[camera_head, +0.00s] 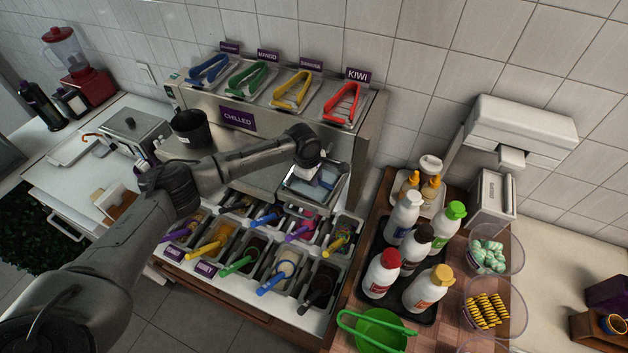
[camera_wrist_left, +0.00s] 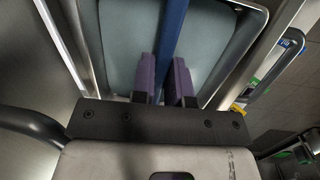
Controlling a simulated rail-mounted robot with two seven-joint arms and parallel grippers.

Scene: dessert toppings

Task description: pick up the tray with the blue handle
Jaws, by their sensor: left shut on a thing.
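The tray (camera_head: 300,197) is a shallow, metal-rimmed tray with a grey-blue inside, at the right end of the chilled counter, behind the row of topping bins. Its blue handle (camera_head: 327,184) is partly hidden by my left gripper (camera_head: 322,178). In the left wrist view, the handle (camera_wrist_left: 173,28) is a blue bar across the tray (camera_wrist_left: 118,45). The purple finger pads of my left gripper (camera_wrist_left: 170,78) are shut on either side of it. I cannot tell whether the tray rests on a surface or is raised. My right gripper is not in view.
Topping bins with coloured spoons (camera_head: 287,268) lie in front of the tray. The metal chilled unit (camera_head: 230,112) with coloured tongs stands behind. A black tray (camera_head: 372,290) of bottles and a green bowl (camera_head: 378,332) are on the right. A black cup (camera_head: 190,128) stands behind my left arm.

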